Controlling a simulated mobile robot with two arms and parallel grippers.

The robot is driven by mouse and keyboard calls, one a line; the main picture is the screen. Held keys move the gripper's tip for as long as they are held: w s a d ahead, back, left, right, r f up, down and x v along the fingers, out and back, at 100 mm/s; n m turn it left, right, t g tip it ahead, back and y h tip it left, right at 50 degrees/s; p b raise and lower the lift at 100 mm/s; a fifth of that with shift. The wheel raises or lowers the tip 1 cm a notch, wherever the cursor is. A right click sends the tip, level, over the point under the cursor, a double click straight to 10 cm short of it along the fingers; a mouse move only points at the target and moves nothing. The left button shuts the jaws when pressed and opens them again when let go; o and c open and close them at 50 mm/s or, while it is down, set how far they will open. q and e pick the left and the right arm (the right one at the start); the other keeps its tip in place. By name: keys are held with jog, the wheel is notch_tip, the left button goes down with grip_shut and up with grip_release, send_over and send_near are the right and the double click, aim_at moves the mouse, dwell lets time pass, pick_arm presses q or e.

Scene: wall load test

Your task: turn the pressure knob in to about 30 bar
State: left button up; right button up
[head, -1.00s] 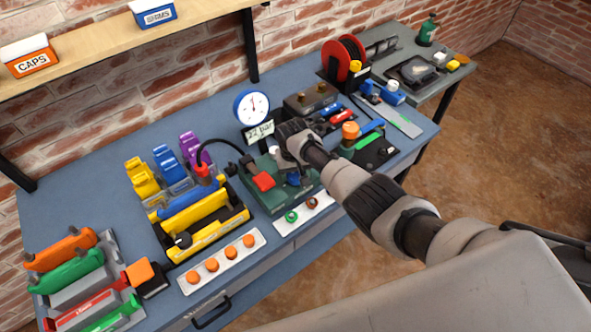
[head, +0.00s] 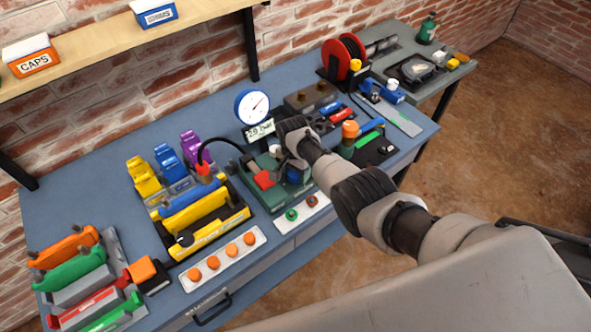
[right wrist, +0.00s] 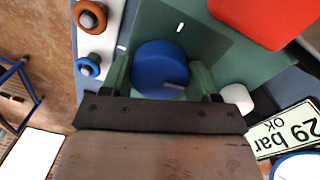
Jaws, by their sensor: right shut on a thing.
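The blue pressure knob (right wrist: 160,68) sits on the green pump unit (head: 262,199) and shows between my fingers in the right wrist view. My right gripper (right wrist: 162,78) is shut on the knob, one finger on each side. In the head view my right gripper (head: 291,165) comes down over the pump unit. The round blue-rimmed gauge (head: 252,106) stands behind the unit, its needle pointing up and right. The display below it reads 29 bar, and in the right wrist view the display (right wrist: 287,128) reads 29 bar with OK, upside down. My left gripper is out of view.
A red block (right wrist: 250,18) is on the pump unit beside the knob. A black hose (head: 222,141) runs from the unit to the yellow manifold (head: 212,230). A white strip with green and brown rings (head: 302,213) lies in front. An orange-capped bottle (head: 350,130) stands right of my gripper.

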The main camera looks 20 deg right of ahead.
jog(key=shift+m, duration=0.3)
dwell(0.4)
jog(key=o, duration=0.9)
notch_tip(320, 180, up, 5)
jog(key=shift+w+a+r+p, duration=0.1)
jog(key=shift+w+r+p, duration=0.1)
jog(key=shift+p, duration=0.7)
jog(key=shift+r, duration=2.75)
